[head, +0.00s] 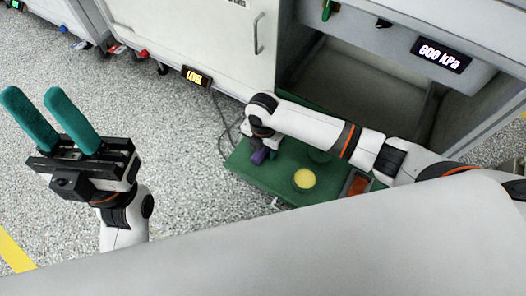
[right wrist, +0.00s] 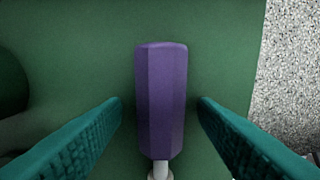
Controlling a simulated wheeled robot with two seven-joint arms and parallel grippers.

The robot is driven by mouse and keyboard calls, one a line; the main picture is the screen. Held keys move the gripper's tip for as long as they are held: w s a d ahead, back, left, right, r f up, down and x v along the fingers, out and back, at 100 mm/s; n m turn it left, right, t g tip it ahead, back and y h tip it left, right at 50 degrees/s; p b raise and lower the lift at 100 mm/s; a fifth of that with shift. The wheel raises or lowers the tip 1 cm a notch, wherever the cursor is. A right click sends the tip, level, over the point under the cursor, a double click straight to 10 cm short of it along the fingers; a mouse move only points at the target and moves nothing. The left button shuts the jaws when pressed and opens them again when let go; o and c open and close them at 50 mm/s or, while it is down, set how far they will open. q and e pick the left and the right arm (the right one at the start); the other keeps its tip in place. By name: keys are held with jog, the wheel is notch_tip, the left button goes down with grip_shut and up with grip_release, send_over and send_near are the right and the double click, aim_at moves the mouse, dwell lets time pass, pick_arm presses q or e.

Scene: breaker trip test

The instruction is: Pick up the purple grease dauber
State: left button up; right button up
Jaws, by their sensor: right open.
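The purple grease dauber (right wrist: 162,100) lies on the green surface in the right wrist view. Its faceted purple handle runs up and down the picture, with a pale metal stem at the bottom edge. My right gripper (right wrist: 160,103) is open, with one teal finger on each side of the handle and a gap on both sides. In the head view the dauber (head: 259,156) shows as a small purple piece below my right wrist, which partly hides it. My left gripper (head: 50,112) is open and empty, raised over the floor at the left.
The green board (head: 272,181) carries a round yellow piece (head: 304,179) and a reddish-brown tray (head: 357,185). A white cabinet (head: 220,38) with an open bay stands behind, with a "600 kPa" display (head: 440,55) and a "LEVEL" display (head: 195,77).

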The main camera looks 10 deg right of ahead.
jog(key=shift+r, duration=0.1)
jog(key=c, duration=1.1)
